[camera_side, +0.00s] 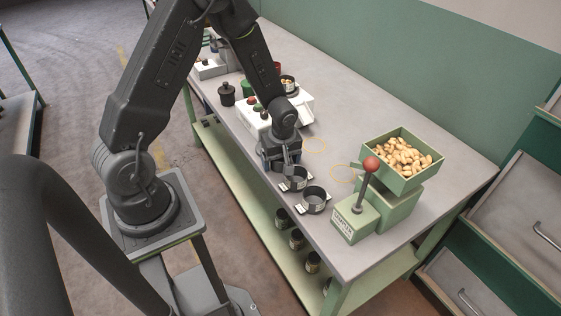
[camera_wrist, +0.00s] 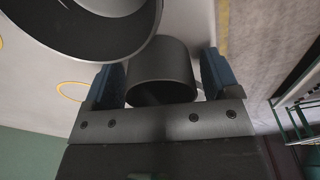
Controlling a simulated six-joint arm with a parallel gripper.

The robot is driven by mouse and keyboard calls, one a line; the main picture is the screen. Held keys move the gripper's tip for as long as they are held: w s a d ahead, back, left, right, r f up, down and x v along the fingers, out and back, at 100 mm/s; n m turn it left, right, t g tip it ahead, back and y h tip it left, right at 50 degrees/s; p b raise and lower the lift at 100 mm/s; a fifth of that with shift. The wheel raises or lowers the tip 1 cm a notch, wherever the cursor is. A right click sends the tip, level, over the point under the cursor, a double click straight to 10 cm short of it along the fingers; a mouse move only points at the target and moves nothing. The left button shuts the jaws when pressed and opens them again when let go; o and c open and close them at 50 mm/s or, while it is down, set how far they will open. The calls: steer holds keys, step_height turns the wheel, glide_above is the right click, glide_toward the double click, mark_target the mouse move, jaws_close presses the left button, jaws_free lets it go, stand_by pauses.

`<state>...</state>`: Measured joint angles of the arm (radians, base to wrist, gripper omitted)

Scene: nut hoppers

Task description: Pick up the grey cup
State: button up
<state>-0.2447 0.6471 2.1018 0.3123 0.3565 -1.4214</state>
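Two grey cups stand near the table's front edge in the side view. The nearer-to-the-arm cup (camera_side: 296,182) is just below and in front of my gripper (camera_side: 287,163); the second cup (camera_side: 314,203) stands beside it to the right. In the wrist view, one grey cup (camera_wrist: 162,62) sits between the blue fingers of my gripper (camera_wrist: 162,85), with narrow gaps at its sides. My gripper looks open around it. The second cup (camera_wrist: 75,35) is large at the upper left, cut off by the frame edge.
A green lever hopper with a red knob (camera_side: 371,164) and a green bin of nuts (camera_side: 377,146) stand to the right. A white box with buttons (camera_side: 300,110) and dark jars (camera_side: 227,94) are behind my gripper. Yellow rings mark the tabletop (camera_side: 345,110).

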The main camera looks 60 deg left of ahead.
steer(key=c, duration=0.8)
steer(key=shift+o, duration=0.2)
